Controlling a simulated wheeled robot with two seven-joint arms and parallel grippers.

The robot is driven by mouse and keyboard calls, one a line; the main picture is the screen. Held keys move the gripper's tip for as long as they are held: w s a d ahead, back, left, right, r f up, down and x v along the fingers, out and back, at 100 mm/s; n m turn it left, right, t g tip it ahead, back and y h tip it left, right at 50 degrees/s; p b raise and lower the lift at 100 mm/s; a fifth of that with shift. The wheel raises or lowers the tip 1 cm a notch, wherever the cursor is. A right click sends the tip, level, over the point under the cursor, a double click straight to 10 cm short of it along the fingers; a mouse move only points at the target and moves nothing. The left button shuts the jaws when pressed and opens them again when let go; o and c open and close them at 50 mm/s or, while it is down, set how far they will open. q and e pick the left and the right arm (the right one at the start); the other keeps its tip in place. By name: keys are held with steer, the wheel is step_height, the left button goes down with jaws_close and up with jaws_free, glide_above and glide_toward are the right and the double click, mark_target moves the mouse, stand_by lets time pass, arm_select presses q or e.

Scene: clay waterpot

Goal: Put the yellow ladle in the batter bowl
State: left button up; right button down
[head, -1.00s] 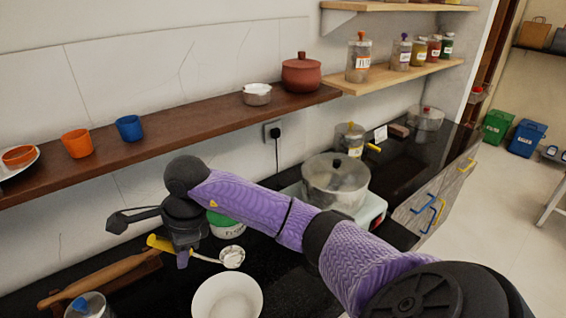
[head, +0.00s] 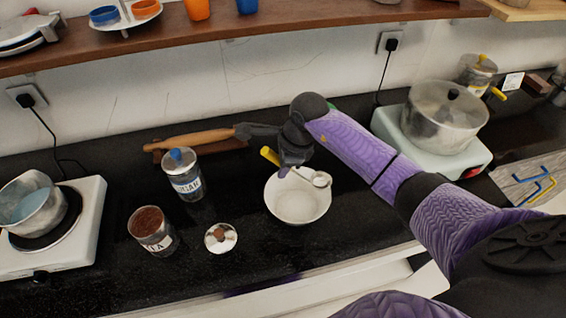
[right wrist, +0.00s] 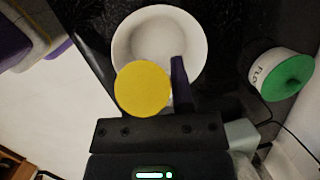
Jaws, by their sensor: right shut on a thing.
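The yellow ladle has a yellow handle (head: 270,156) and a pale metal scoop (head: 321,180). My right gripper (head: 285,167) is shut on it and holds it above the batter bowl (head: 297,207). The bowl is white and round and stands on the black counter. The scoop appears over the bowl's right rim in the head view. In the right wrist view, the handle's yellow end (right wrist: 143,89) sits beside a purple finger (right wrist: 180,84), with the bowl (right wrist: 190,38) beyond and below. The exact height above the bowl is unclear. My left gripper is out of view.
A rolling pin (head: 190,140) lies behind. A large pot (head: 446,115) stands right. A green-lidded flour jar (right wrist: 285,74) shows in the wrist view.

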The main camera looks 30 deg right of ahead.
steer(key=shift+f+b, duration=0.35)
steer(key=shift+f, duration=0.15)
steer(key=c, duration=0.5)
jaws_free()
steer(key=shift+r, duration=0.1)
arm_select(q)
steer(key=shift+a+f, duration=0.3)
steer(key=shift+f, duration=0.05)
arm_select(e)
steer(key=shift+r+p, duration=0.3)
steer(key=shift+p, duration=0.05)
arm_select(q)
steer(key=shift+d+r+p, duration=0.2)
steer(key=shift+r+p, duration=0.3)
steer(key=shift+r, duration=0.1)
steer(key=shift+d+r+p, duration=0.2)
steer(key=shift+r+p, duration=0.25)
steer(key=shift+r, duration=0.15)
arm_select(e)
steer(key=v, duration=1.2)
steer(key=shift+r, duration=0.35)
steer(key=shift+w, duration=0.1)
